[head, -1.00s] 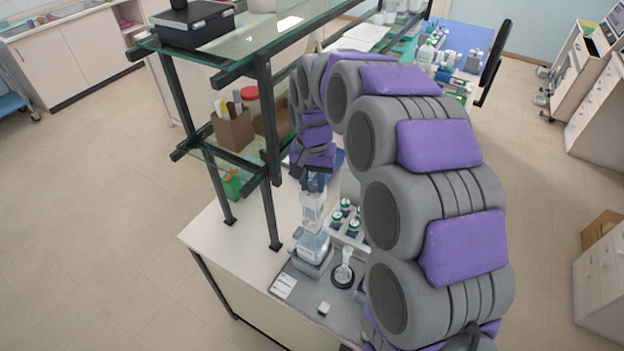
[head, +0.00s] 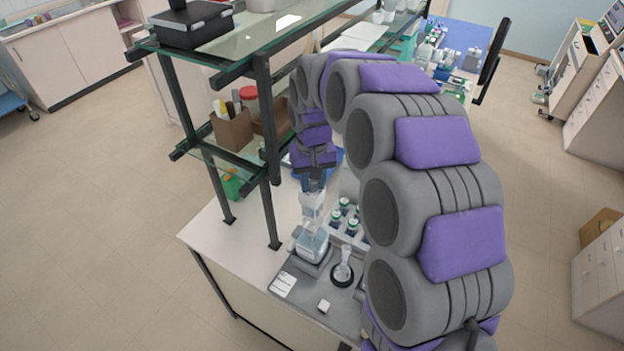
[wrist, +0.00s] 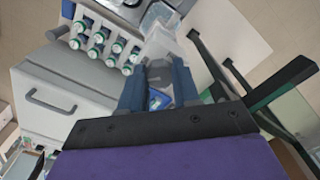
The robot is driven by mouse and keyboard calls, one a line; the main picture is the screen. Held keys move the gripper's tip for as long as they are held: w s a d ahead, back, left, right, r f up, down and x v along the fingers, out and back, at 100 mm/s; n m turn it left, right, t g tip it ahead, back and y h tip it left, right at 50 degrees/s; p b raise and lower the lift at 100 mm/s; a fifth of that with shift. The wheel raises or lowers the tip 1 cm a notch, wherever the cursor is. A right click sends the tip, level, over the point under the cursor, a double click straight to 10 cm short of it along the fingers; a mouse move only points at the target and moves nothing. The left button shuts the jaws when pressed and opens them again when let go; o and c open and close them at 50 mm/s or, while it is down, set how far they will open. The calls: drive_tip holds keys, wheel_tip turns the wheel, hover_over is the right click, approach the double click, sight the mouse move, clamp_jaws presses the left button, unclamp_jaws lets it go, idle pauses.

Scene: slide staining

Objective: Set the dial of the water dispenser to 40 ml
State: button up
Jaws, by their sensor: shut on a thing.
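The water dispenser (head: 312,240) stands on the grey tray at the near end of the bench, a clear bottle with a pale, see-through upper part. My gripper (head: 314,184) points down onto the top of it. In the wrist view my gripper (wrist: 158,82) has its two dark blue fingers on either side of the dispenser's pale upper part (wrist: 162,48), shut on it. A small blue patch shows between the fingers, too small to read. I cannot make out the dial or its setting; the fingers and the angle hide it.
A small glass vessel on a round dark base (head: 343,274) stands right of the dispenser on the grey tray (head: 300,297). A rack of green-capped bottles (wrist: 104,45) is close behind. A dark-framed glass shelf (head: 268,205) rises just left of my gripper.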

sight(311, 184)
drive_tip(key=o, duration=1.1)
drive_tip(key=shift+c, duration=0.2)
drive_tip(key=shift+r, duration=0.1)
wheel_tip(311, 184, up, 17)
drive_tip(key=shift+a, duration=0.1)
drive_tip(key=s+d+f+b, duration=0.3)
drive_tip(key=s+f, duration=0.6)
drive_tip(key=s, duration=0.3)
drive_tip(key=s+d+f+m+g+b, duration=0.1)
drive_tip(key=s+d+f+b, duration=0.3)
drive_tip(key=s+f, duration=0.5)
drive_tip(key=s+d+f+m+b, duration=0.1)
drive_tip(key=s+d+f+b, duration=0.3)
drive_tip(key=s+f, duration=0.5)
drive_tip(key=s+b, duration=0.2)
drive_tip(key=s, duration=0.3)
drive_tip(key=shift+s+f+g, duration=0.2)
drive_tip(key=shift+s+g, duration=0.2)
